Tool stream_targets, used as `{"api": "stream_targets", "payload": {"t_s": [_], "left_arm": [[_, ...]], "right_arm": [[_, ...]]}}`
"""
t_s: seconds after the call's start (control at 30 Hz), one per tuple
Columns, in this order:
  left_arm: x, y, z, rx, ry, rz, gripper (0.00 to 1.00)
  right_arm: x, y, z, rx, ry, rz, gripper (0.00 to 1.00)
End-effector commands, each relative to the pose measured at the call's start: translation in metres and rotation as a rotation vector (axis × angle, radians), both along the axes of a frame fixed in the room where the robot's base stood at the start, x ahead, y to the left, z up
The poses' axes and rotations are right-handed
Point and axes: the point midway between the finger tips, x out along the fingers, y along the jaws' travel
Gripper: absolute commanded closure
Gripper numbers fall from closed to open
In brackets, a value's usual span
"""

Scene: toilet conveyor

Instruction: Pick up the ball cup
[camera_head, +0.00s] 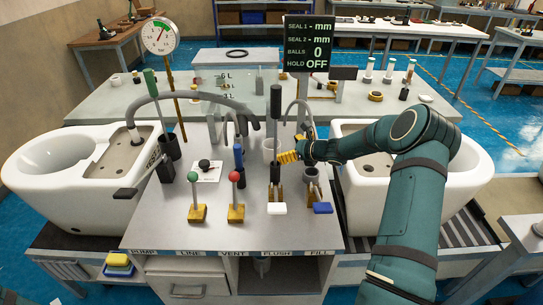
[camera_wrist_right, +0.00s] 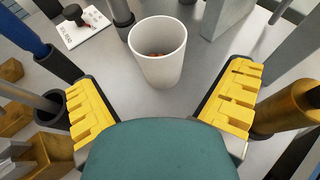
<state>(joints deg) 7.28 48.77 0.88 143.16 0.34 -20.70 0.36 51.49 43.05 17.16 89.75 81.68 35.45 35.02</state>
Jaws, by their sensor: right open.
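The ball cup is a white, tapered cup (camera_wrist_right: 160,66) standing upright on the grey bench top in the right wrist view, with small reddish-brown items at its bottom. In the head view the cup (camera_head: 268,150) is a small pale shape behind the levers. My right gripper (camera_head: 290,157) reaches in from the right at the cup's side. In the wrist view its yellow-padded fingers (camera_wrist_right: 160,88) are spread wide, with the cup ahead between them and a gap on both sides. My left gripper is not in view.
Levers with green (camera_head: 193,177) and red (camera_head: 234,177) knobs stand in front of the cup. A white card with a black knob (camera_head: 206,165) lies left. Upright rods and dark holders crowd both fingers. White toilets (camera_head: 62,150) flank the bench, and a display (camera_head: 309,43) stands behind.

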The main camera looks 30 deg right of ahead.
Motion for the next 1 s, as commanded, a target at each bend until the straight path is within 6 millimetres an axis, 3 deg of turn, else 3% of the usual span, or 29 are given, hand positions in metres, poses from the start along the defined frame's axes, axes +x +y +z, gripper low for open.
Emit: {"api": "stream_targets", "payload": {"t_s": [0.27,0.6,0.9,0.97,1.0], "left_arm": [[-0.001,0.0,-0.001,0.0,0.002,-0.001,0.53],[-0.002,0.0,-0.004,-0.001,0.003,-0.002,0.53],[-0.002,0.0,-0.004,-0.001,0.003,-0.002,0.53],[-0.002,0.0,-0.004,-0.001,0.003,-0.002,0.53],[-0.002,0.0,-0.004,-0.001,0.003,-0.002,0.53]], "right_arm": [[0.018,0.008,-0.008,0.001,0.0,0.002,0.0],[0.056,0.023,-0.026,0.0,0.0,0.001,0.0],[0.06,0.023,-0.027,0.0,0.0,-0.001,0.0],[0.06,0.023,-0.027,0.0,0.0,0.0,0.18],[0.06,0.023,-0.027,0.0,0.0,0.0,0.32]]}}
